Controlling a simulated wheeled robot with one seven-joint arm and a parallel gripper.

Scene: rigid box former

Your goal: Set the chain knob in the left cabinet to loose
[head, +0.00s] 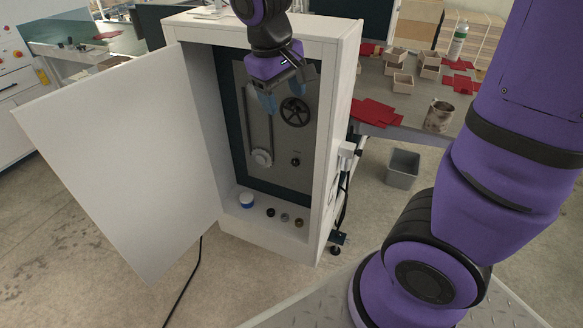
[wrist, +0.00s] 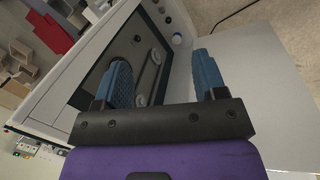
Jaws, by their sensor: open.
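The left cabinet (head: 337,120) stands open in the head view, its white door (head: 120,160) swung out to the left. On its grey inner panel, a small black knob (head: 295,161) sits low, right of the chain and sprocket (head: 261,157) and below a black handwheel (head: 295,112). I cannot read the knob's setting. The knob also shows in the wrist view (wrist: 137,38). My gripper (head: 283,94) is open and empty, at the upper part of the cabinet opening, above the knob and apart from it. Its blue fingers frame the panel in the wrist view (wrist: 160,62).
A blue-and-white roll (head: 246,200) and several small round parts (head: 285,217) stand on the cabinet floor. A grey bin (head: 403,168) is on the ground at right. A table behind holds small boxes (head: 402,83), red sheets (head: 377,113) and a metal can (head: 439,116).

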